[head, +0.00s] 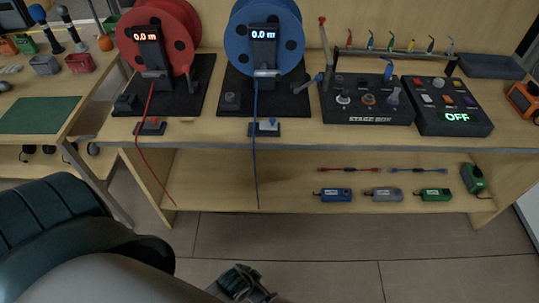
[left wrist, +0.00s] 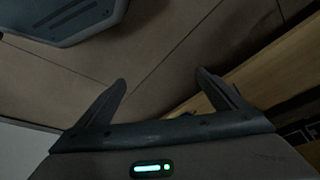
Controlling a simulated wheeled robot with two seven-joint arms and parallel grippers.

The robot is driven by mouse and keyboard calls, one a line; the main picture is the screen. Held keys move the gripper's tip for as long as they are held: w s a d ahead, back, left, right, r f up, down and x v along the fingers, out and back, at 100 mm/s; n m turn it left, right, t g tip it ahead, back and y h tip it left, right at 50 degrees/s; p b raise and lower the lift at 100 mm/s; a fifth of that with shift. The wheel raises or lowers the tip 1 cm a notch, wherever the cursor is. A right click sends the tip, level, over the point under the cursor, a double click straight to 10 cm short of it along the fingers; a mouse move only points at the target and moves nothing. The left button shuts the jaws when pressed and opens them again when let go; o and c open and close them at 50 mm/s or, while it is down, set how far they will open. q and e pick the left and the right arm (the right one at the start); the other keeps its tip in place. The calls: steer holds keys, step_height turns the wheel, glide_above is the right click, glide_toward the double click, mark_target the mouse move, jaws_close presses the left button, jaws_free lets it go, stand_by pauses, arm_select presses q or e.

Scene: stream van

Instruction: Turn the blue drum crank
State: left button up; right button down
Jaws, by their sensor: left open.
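The blue drum (head: 264,35) stands upright on a black base at the back of the bench, with a display reading 0.0 m. A dark crank arm (head: 308,83) sticks out at the drum's right side, low near the base. A blue cable hangs from the drum over the bench edge. My left gripper (head: 245,284) is low in front of the bench, well apart from the crank. The left wrist view shows its two fingers (left wrist: 160,78) spread and empty, with floor and a wooden edge beyond. My right gripper is not in view.
A red drum (head: 158,38) stands left of the blue one. The stage box (head: 368,100) and a switch panel reading OFF (head: 447,106) lie to the right. The bench's front edge (head: 340,145) and lower shelf (head: 290,185) lie between the gripper and the drum.

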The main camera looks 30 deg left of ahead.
mark_target(268, 74)
arm_select(q)
steer(key=w+a+r+m+t+y+p, duration=0.1)
steer(key=w+a+r+m, duration=0.2)
steer(key=r, duration=0.7)
steer(key=w+a+r+m+t+y+p, duration=0.1)
steer(key=w+a+r, duration=0.35)
steer(key=r, duration=0.65)
steer(key=w+a+r+m+t+y, duration=0.2)
steer(key=w+a+r+m+t, duration=0.1)
steer(key=w+r+m, duration=0.4)
steer(key=w+a+r+m+t+y, duration=0.3)
steer(key=w+r+m, duration=0.4)
steer(key=w, duration=0.4)
steer(key=w+a+r+m+t+y, duration=0.2)
steer(key=w+a+r+m+t, duration=0.1)
steer(key=w+a+r+m, duration=0.2)
steer(key=w+r+m, duration=0.2)
steer(key=w+m, duration=0.2)
steer(key=shift+a+r+m+y, duration=0.15)
steer(key=shift+a+m+y, duration=0.15)
steer(key=shift+a+y, duration=0.1)
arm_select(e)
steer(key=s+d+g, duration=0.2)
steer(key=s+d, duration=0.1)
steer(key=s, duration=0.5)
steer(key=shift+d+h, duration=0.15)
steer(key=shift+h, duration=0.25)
arm_select(q)
steer(key=shift+w, duration=0.2)
